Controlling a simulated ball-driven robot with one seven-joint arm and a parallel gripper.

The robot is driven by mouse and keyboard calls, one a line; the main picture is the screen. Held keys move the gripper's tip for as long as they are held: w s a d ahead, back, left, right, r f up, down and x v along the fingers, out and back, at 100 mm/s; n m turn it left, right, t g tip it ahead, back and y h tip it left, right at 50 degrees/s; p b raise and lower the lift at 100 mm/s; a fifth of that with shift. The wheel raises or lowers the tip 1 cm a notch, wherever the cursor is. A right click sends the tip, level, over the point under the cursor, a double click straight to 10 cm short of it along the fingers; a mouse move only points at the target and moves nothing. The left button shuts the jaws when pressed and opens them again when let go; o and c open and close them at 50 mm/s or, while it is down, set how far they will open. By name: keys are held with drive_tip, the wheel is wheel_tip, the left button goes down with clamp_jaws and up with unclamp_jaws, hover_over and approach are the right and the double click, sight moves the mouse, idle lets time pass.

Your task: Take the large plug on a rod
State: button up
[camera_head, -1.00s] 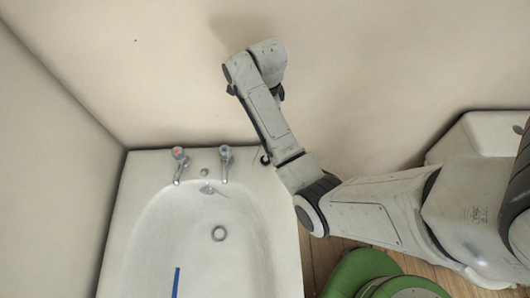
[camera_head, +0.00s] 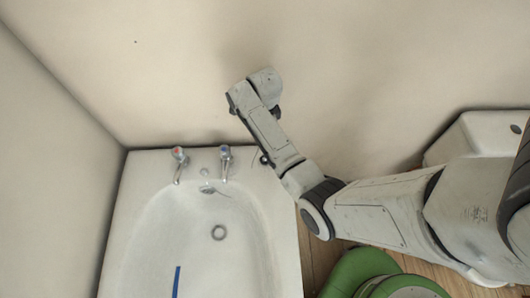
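A thin blue rod (camera_head: 177,282) shows in the bath at the bottom of the head view, cut off by the lower frame edge. No plug head shows on it, so I cannot tell whether it is the large plug on a rod. A small dark object (camera_head: 264,159) is at the bath's back right corner, partly hidden by my forearm. My wrist is up against the back wall in the picture, right of the taps. My gripper's fingers are not clearly visible, being behind or below the wrist.
The white bath (camera_head: 123,220) has a left tap (camera_head: 180,164), a right tap (camera_head: 225,164) and a round drain (camera_head: 218,232). A white basin or cistern (camera_head: 475,133) stands at the right.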

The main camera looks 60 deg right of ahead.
clamp_jaws()
idle(0.3)
idle(0.3)
